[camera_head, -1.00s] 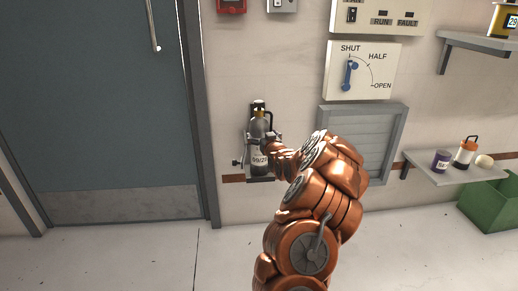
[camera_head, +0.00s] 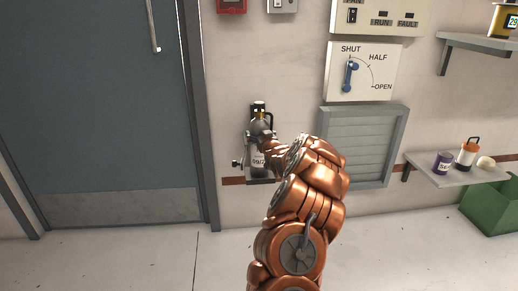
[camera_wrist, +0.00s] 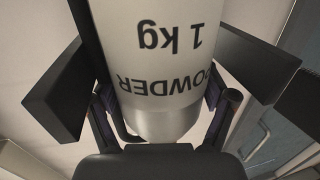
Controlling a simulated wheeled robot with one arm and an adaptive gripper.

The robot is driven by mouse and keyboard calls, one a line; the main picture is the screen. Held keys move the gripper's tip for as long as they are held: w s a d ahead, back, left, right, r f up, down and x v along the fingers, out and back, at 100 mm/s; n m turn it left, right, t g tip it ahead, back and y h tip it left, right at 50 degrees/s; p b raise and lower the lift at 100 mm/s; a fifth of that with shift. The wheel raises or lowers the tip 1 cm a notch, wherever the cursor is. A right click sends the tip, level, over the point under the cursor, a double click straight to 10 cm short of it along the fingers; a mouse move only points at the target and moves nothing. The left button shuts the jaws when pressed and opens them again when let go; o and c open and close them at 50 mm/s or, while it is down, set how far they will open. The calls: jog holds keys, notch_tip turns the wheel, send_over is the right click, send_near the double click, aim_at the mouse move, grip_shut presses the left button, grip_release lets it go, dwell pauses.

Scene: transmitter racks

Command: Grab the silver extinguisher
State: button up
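The silver extinguisher (camera_head: 257,130) stands upright in a dark wall bracket (camera_head: 247,157) right of the door, with a black top and a white label. In the wrist view, its body (camera_wrist: 155,50) fills the middle, with upside-down "POWDER" and "1 kg" lettering. My gripper (camera_head: 263,142) is at the extinguisher, partly hidden by my copper arm. In the wrist view, my gripper's dark fingers (camera_wrist: 160,75) are spread on either side of the body. Small gaps seem to remain, and I cannot see a firm contact.
A grey door (camera_head: 105,100) is on the left. A shut/half/open lever panel (camera_head: 362,70) and a louvred vent (camera_head: 360,140) are on the wall to the right. A shelf (camera_head: 450,178) holds small items above a green bin (camera_head: 490,205).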

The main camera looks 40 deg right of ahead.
jog(key=c, duration=1)
jog(key=shift+c, duration=0.7)
jog(key=shift+r, duration=0.15)
